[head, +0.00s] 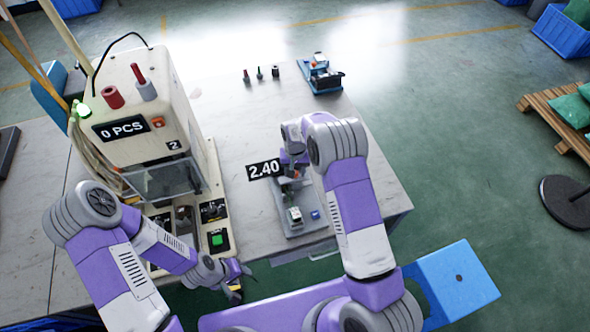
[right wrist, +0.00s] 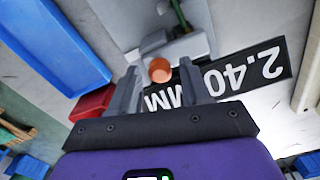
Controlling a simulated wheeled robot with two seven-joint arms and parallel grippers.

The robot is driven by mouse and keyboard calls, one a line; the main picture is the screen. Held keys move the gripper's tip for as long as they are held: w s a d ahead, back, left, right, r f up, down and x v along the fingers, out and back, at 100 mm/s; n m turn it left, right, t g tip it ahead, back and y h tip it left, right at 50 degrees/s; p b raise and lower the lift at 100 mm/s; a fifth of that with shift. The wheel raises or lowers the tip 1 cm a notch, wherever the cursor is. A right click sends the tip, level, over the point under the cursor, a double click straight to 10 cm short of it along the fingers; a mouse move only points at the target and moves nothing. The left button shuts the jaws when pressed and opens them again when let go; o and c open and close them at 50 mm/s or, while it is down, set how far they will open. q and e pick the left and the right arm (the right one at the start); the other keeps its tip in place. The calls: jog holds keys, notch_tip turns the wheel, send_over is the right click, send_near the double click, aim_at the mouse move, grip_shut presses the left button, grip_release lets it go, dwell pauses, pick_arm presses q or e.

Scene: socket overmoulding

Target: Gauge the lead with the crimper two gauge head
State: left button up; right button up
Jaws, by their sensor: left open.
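A grey gauge stand (head: 280,202) is on the table right of the crimper marked 2 (head: 140,105), beside a black 2.40 label (head: 264,169). My right gripper (right wrist: 158,70) is over the stand; in the head view my arm mostly hides it. In the right wrist view its fingers are apart, with a round copper-coloured end (right wrist: 159,70) between the tips and a gap on both sides. A grey block (right wrist: 188,46) and a dark green rod or cable (right wrist: 180,14) lie beyond. I cannot tell which part is the lead. My left gripper (head: 238,284) is open and empty by the crimper's front.
The crimper display reads 0 PCS and a green button (head: 217,239) is at its front. Several small tools (head: 261,73) and a blue-based fixture (head: 322,77) stand at the back. A blue block (head: 315,214) is at the stand's front.

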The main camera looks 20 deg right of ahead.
grip_shut()
jog(key=d+b, duration=0.1)
jog(key=d, duration=0.3)
jog(key=shift+w+d, duration=0.1)
jog(key=shift+d, duration=0.25)
jog(key=shift+c, duration=1.4)
grip_release()
jog(key=o, duration=0.5)
jog(key=shift+d, duration=0.1)
jog(key=shift+c, duration=0.2)
